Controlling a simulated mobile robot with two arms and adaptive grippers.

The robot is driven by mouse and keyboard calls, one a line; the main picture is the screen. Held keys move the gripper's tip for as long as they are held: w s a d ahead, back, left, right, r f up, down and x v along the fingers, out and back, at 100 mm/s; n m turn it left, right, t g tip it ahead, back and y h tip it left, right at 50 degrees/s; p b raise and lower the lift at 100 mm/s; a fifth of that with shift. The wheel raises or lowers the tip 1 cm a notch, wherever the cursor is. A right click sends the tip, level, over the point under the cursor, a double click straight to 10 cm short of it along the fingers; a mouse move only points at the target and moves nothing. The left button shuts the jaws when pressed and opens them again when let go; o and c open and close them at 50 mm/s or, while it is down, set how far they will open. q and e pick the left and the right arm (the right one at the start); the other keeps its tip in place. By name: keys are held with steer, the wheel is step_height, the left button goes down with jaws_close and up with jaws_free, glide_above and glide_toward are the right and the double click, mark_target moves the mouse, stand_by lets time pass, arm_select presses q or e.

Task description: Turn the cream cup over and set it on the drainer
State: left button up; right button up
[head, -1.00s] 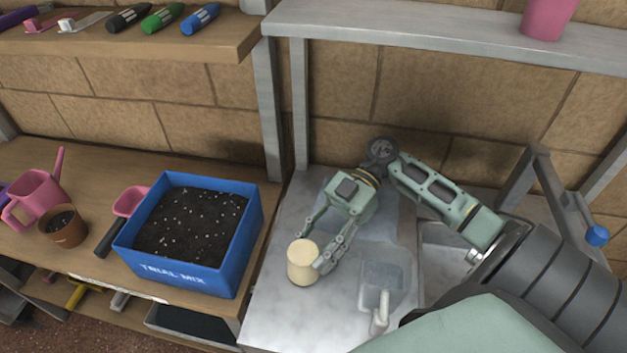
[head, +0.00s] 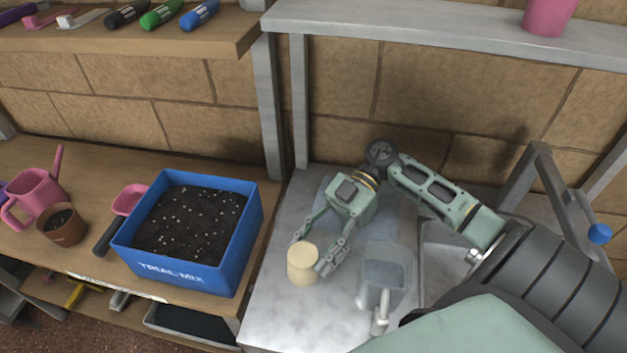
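The cream cup (head: 302,268) stands upright on the grey metal drainer (head: 276,315). Its upper face is a flat, pale disc with no opening visible, so it looks mouth down. My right gripper (head: 311,254) reaches down from behind, with one finger behind the cup's upper left and the other close beside its right side. The fingers are spread, and the cup is at their tips. Whether a finger still touches it I cannot tell. The lower part of the left finger is hidden behind the cup. My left gripper is not in view.
A clear jug (head: 386,272) stands close to the right of the cup. A blue box of soil (head: 178,262) is on the wooden bench at left, with a brown pot (head: 62,228) and pink watering can. A shelf (head: 440,42) crosses above.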

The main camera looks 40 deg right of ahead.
steer(key=shift+o, duration=1.3)
steer(key=v, duration=0.6)
steer(key=shift+w+d+r, duration=0.1)
steer(key=shift+d, duration=0.2)
steer(key=shift+d+r, duration=0.2)
steer(key=shift+d, duration=0.15)
steer(key=shift+r, duration=0.1)
